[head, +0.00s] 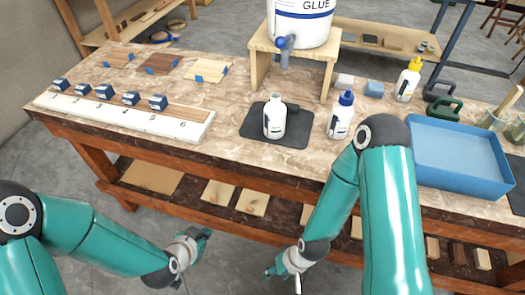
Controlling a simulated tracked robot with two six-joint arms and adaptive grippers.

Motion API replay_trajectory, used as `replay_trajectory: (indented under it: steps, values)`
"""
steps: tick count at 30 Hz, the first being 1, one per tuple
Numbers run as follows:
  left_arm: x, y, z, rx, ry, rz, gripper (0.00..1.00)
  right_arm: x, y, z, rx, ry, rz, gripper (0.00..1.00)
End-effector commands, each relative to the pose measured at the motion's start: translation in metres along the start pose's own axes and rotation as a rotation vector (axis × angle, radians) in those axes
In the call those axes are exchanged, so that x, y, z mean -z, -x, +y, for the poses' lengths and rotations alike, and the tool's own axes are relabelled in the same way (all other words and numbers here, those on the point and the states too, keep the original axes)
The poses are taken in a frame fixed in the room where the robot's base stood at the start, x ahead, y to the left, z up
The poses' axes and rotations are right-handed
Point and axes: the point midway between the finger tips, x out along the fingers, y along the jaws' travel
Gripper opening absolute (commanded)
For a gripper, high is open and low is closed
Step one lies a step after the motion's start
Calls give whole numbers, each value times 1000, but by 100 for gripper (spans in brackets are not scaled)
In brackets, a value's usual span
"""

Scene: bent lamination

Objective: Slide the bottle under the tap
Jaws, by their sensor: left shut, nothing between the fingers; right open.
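An uncapped white bottle (274,117) stands upright on a dark mat (262,138) near the front middle of the bench. The blue tap (285,44) sticks out at the base of a white glue bucket (300,22), which stands on a wooden stand (262,67) behind the bottle. The bottle is in front of the stand, apart from the tap. My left gripper (205,234) is shut and empty, low in front of the bench. My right gripper (270,271) is open and empty, also low in front of the bench. Neither touches the bottle.
A blue-capped bottle (341,116) stands right of the mat, and a yellow-capped bottle (409,80) further back. A dark object (292,108) lies close behind the bottle. A blue tray (460,150) is at right; a white numbered board (130,117) with small clamps is at left.

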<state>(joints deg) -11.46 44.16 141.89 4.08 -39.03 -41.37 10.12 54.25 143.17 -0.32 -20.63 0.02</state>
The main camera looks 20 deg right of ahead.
Motion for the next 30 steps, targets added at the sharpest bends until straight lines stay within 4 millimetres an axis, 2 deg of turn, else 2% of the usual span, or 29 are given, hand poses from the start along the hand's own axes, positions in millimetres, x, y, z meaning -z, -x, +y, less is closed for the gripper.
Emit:
replay_trajectory:
  steps: [1,3,6,10,15,18,23,30]
  values:
    - [24,-15,5,50,-195,109,0,0,-32,11,0,0,0,49]
    - [66,-11,12,139,-457,240,0,0,-51,18,0,0,0,49]
    - [119,5,28,293,-783,401,0,0,-75,27,0,0,0,49]
    - [167,36,52,494,-1084,544,0,1,-96,35,0,0,0,49]
    - [197,65,71,664,-1274,625,0,1,-108,39,0,0,0,49]
    - [205,70,74,701,-1309,637,0,1,-108,39,0,0,0,49]
    - [219,62,72,706,-1315,636,0,1,-105,38,0,0,1,49]
    - [254,32,68,703,-1314,636,0,1,-100,36,0,0,1,49]
